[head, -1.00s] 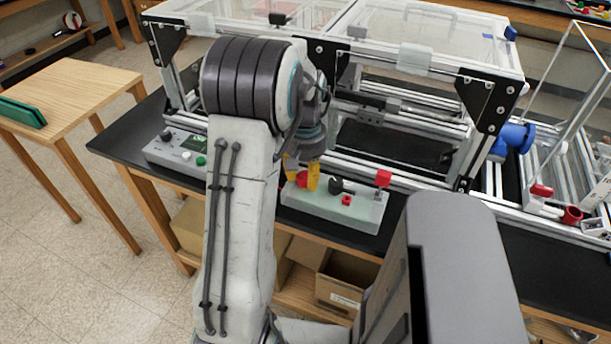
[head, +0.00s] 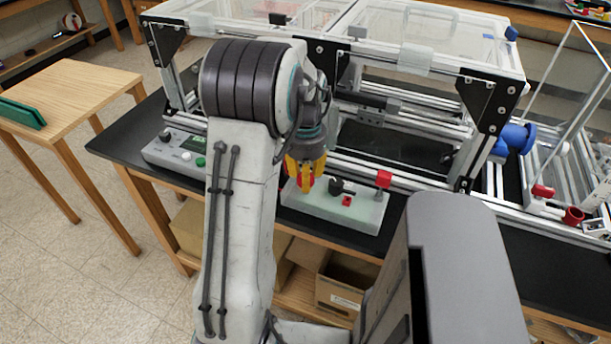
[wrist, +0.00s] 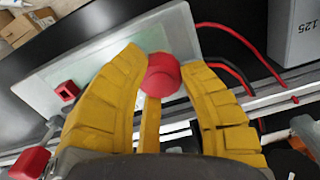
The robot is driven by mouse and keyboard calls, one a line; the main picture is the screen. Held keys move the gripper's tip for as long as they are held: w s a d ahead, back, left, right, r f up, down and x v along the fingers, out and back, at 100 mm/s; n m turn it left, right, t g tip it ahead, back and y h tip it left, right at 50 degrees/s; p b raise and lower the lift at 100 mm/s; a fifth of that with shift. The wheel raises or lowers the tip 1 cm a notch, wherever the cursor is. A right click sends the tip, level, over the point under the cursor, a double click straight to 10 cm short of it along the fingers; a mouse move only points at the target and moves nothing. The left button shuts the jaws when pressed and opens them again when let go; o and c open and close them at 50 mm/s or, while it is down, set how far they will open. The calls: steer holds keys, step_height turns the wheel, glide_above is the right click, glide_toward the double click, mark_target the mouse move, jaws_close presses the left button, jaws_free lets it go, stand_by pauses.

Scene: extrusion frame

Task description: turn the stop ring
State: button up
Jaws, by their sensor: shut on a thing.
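The red stop ring (wrist: 161,76) sits at one end of the pale green control panel (wrist: 100,62) in the wrist view. My gripper (wrist: 168,70) has its yellow fingers closed around the ring, one on each side, and a third yellow part shows below it. In the head view my gripper (head: 304,178) points down at the left end of the panel (head: 320,208), with a bit of red showing between the fingers. The fingers hide most of the ring there, so its exact angle cannot be told.
The panel also bears a black knob (head: 336,187), a small red square part (head: 347,201) and a red block on a post (head: 383,179). A grey box with a green button (head: 200,162) stands to the left. The extrusion frame (head: 420,180) rises close behind.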

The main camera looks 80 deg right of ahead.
steer(key=shift+d, duration=0.1)
steer(key=o, duration=1.2)
steer(key=shift+r, duration=0.1)
step_height(320, 180, up, 12)
stand_by(0.8)
